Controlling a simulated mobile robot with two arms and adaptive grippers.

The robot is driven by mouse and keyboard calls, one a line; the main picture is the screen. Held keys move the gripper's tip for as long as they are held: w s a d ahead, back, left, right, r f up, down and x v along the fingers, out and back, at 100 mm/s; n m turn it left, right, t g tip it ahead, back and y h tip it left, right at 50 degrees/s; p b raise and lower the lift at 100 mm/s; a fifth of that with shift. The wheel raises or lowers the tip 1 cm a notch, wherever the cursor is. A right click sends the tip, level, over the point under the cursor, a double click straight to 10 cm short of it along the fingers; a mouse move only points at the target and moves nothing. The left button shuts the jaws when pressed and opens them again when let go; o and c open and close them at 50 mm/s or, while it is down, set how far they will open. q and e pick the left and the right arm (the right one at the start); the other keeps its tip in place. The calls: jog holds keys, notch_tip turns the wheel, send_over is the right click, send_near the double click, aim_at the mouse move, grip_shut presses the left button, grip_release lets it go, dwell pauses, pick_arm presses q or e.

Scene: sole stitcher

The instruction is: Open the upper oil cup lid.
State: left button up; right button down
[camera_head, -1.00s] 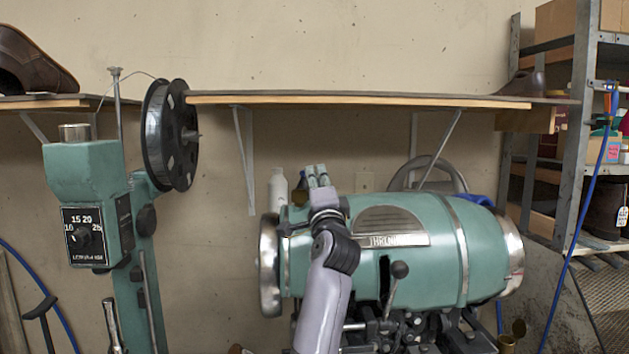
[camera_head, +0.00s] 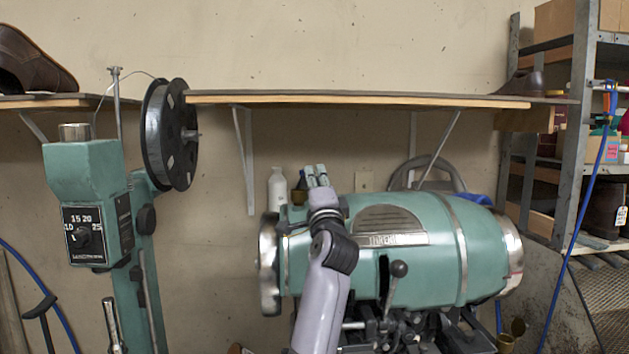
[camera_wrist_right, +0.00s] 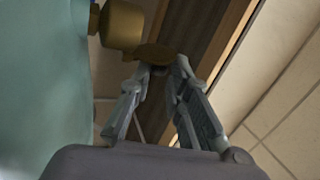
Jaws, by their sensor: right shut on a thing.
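The green stitcher drum (camera_head: 400,250) fills the middle right of the head view. My right gripper (camera_head: 317,174) is above its left end. In the right wrist view, the brass upper oil cup (camera_wrist_right: 122,25) projects from the green body. Its round brass lid (camera_wrist_right: 155,52) shows at the cup's mouth, offset towards my gripper. My right gripper (camera_wrist_right: 160,70) is shut on the lid, with the fingertips at its near edge. How far the lid is tilted is hard to tell. In the head view, the cup is partly hidden behind my gripper. My left gripper is out of view.
A wooden shelf (camera_head: 380,98) runs above the drum along the wall. A white bottle (camera_head: 277,188) stands behind the drum's left end. A green column with a dial (camera_head: 84,238) and a spool (camera_head: 170,135) stands at left. A lever knob (camera_head: 399,269) projects in front.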

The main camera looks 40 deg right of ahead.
jog(key=shift+d+f, duration=0.15)
jog(key=shift+f, duration=0.35)
jog(key=c, duration=1.9)
grip_release()
jog(key=shift+o, duration=1.1)
jog(key=shift+s+d+r, duration=0.1)
jog(key=shift+d, duration=0.05)
jog(key=shift+o, duration=0.4)
jog(key=shift+d, duration=0.15)
jog(key=shift+r, duration=0.1)
jog(key=shift+s+a, duration=0.1)
jog(key=shift+a, duration=0.2)
jog(key=v, duration=0.7)
jog(key=shift+d, duration=0.1)
